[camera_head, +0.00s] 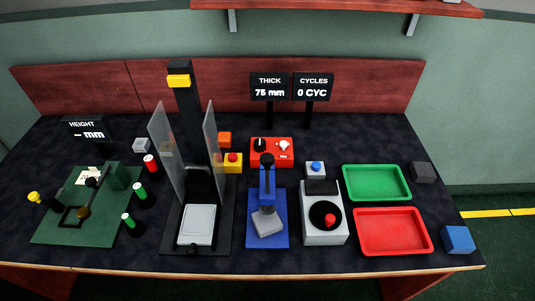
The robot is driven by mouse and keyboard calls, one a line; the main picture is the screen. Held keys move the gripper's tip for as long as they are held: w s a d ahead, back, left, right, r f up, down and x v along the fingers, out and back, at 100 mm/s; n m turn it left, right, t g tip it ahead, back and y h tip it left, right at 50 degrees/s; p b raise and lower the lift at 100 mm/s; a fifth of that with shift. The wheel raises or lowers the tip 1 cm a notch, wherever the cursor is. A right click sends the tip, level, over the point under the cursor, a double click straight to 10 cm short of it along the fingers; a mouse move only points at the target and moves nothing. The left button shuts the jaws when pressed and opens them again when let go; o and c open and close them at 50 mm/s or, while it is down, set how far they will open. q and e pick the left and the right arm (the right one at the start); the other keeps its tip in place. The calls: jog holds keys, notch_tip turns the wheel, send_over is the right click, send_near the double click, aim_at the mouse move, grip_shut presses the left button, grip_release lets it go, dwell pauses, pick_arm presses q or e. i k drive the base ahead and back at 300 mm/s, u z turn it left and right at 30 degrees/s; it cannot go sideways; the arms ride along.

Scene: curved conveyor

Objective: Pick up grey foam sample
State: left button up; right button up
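A dark grey cube (424,172) sits on the dark table at the far right, just right of the green tray (376,198). It looks like the grey foam sample, and nothing touches it. A light grey, tilted block (267,222) rests at the front of a blue stand (281,205); I cannot tell whether it is loose or part of the stand. A small pale grey block (141,145) stands at the back left. Neither of my grippers is in view.
A blue cube (458,240) lies at the front right, beside the red tray (357,237). Both trays look empty. A tall black press (184,105) with clear side panels stands left of centre. A green fixture (45,233) is at left. Displays (270,86) stand at the back.

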aim_at(265, 226)
jog(key=z, duration=1.15)
jog(key=k, duration=1)
jog(key=u, duration=1.1)
jog(key=i, duration=0.5)
